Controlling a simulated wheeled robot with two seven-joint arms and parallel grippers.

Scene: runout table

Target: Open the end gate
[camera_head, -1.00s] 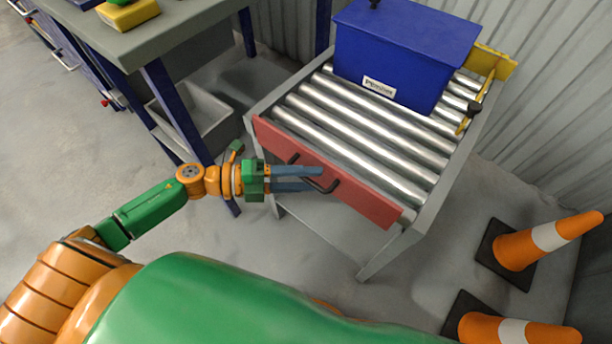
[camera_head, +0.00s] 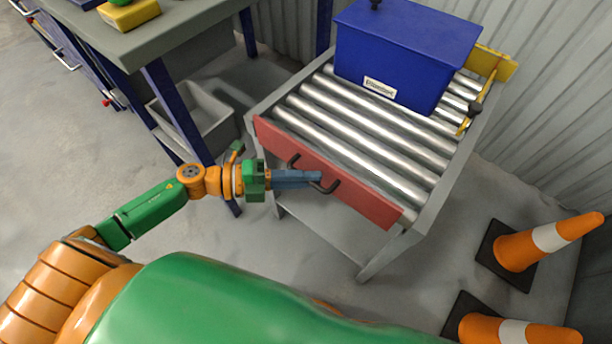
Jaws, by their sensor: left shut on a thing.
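The red end gate (camera_head: 360,193) stands upright across the near end of the roller table (camera_head: 432,222). A black bar handle (camera_head: 330,187) is on its outer face. My left gripper (camera_head: 318,179) comes in from the left, in front of the gate. Its blue-grey fingers are closed together on the handle and hide the handle's middle; both ends of the handle show. My right gripper is not in view.
A blue lidded box (camera_head: 390,60) sits on the rollers (camera_head: 365,130) toward the far end. A yellow stop (camera_head: 492,62) is at the back right. Two orange cones (camera_head: 520,252) stand on the floor at right. A workbench (camera_head: 165,35) with a grey bin (camera_head: 205,118) under it is at left.

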